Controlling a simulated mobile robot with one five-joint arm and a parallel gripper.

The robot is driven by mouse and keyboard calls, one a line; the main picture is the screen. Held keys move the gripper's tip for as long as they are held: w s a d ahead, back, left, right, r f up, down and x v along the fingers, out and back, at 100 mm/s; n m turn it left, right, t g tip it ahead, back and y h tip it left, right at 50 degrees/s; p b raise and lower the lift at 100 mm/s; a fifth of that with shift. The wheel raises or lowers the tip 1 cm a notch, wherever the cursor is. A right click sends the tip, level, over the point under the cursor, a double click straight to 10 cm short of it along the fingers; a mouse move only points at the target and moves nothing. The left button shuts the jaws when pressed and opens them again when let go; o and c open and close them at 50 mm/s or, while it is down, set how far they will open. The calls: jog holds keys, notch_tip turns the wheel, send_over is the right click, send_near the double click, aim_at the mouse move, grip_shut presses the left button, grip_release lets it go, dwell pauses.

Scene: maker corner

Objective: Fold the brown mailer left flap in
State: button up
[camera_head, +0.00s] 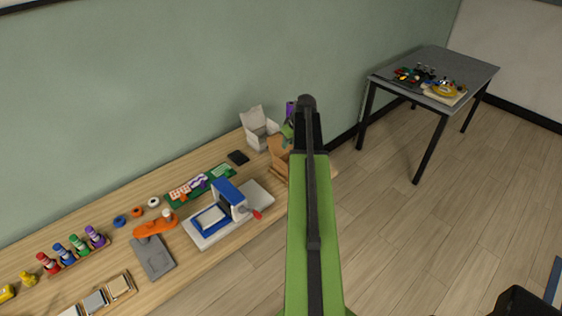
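The brown mailer (279,158) is an open cardboard box near the right end of the long wooden workbench (260,233). My green arm link, with its black top, crosses in front of the mailer's right side. A brown panel stands up at the mailer's left and back. I cannot tell clearly which flaps are folded. My gripper does not show; it is hidden behind my own arm, so I cannot tell how it stands to the mailer.
A white open box (257,132) stands behind the mailer. A blue press on a white base (266,197) is to its left. A black square (238,157) and a green mat (172,200) lie along the bench. A grey table (470,67) stands at right, with open floor before it.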

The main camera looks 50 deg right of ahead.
aim_at(280, 161)
jog(key=b+x, duration=1.4)
jog(key=x, duration=0.2)
jog(key=shift+w+f, duration=0.1)
jog(key=shift+f, duration=0.15)
jog(key=shift+a+r, duration=0.1)
grip_shut()
dwell(0.4)
